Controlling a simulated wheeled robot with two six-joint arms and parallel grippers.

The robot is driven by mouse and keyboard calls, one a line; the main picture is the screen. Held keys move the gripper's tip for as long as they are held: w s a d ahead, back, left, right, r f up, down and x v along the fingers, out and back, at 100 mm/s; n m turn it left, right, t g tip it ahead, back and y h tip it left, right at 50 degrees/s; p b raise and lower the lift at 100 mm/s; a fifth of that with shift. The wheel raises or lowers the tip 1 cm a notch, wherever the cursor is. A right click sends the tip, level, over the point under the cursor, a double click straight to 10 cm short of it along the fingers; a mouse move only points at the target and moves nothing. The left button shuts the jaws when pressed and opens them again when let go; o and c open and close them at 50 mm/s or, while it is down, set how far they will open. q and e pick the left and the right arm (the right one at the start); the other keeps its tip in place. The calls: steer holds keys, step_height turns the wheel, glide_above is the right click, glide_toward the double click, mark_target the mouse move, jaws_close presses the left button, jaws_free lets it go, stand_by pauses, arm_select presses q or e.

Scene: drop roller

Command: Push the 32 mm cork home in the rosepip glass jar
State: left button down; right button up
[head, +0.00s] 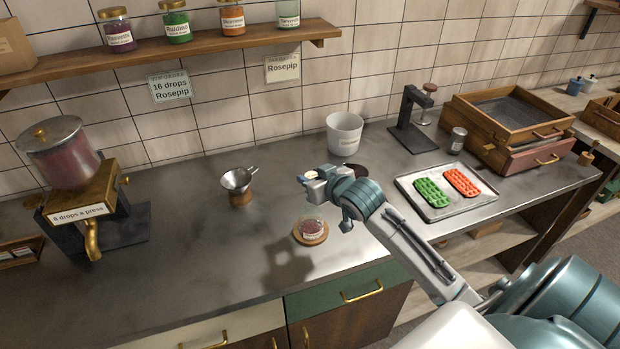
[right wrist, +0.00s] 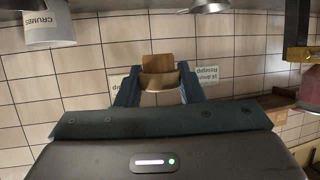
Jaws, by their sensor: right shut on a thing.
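The small glass jar (head: 311,228) holds dark red drops and stands on a round wooden coaster (head: 312,239) on the steel counter. Its label is too small to read. My right gripper (head: 304,181) is above and behind the jar in the picture, apart from it. In the right wrist view, its fingers (right wrist: 160,92) are shut on a tan-brown cork (right wrist: 159,64). In the head view the cork is mostly hidden by the gripper. My left gripper is not in view.
A metal funnel (head: 239,181) stands left of the jar. A white crumbs bucket (head: 344,133) is behind the gripper. A tray (head: 413,204) with green and red moulds lies right. A dispenser (head: 77,190) stands left. Counter around the jar is clear.

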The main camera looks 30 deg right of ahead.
steer(key=shift+a, duration=0.25)
steer(key=shift+d, duration=0.1)
steer(key=shift+r+p, duration=0.15)
steer(key=shift+p, duration=0.35)
steer(key=shift+f+b, duration=0.6)
steer(key=shift+f, duration=0.3)
step_height(320, 180, down, 4)
steer(key=shift+f+b, duration=0.15)
steer(key=shift+b, duration=0.9)
steer(key=shift+p, duration=0.65)
steer(key=shift+p, duration=0.55)
